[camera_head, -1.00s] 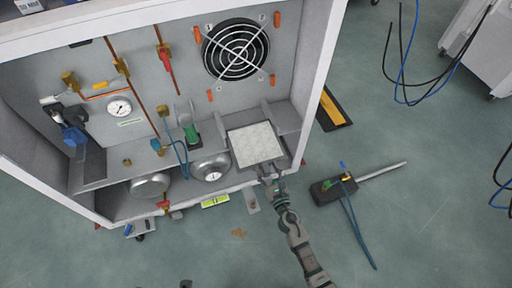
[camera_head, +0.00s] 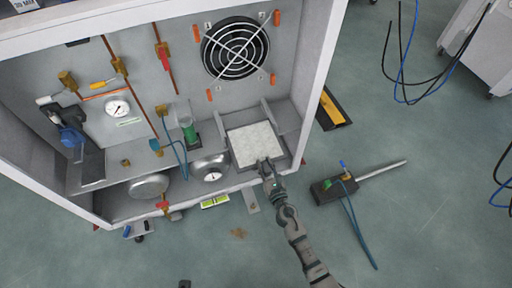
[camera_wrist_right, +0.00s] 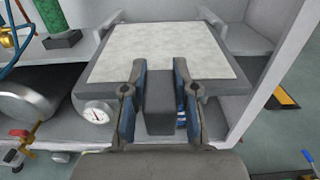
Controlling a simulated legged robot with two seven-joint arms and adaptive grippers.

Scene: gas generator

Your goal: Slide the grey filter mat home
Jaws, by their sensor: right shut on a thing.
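The grey filter mat (camera_head: 255,143) is a pale square pad lying on a grey tray-like holder at the right end of the cabinet shelf. It also shows in the right wrist view (camera_wrist_right: 165,48), lying flat on the holder (camera_wrist_right: 92,83). My right gripper (camera_head: 266,165) is at the holder's front edge. In the right wrist view its fingers (camera_wrist_right: 158,95) are shut on both sides of a dark grey block-like handle (camera_wrist_right: 159,110) at the front middle. The far end of the holder meets raised side rails on the shelf. My left gripper is not in view.
The round fan grille (camera_head: 235,48) is on the back wall. A black tool (camera_head: 333,188) with a cable lies on the floor at right. A yellow-black strip (camera_head: 332,108) lies beside the cabinet.

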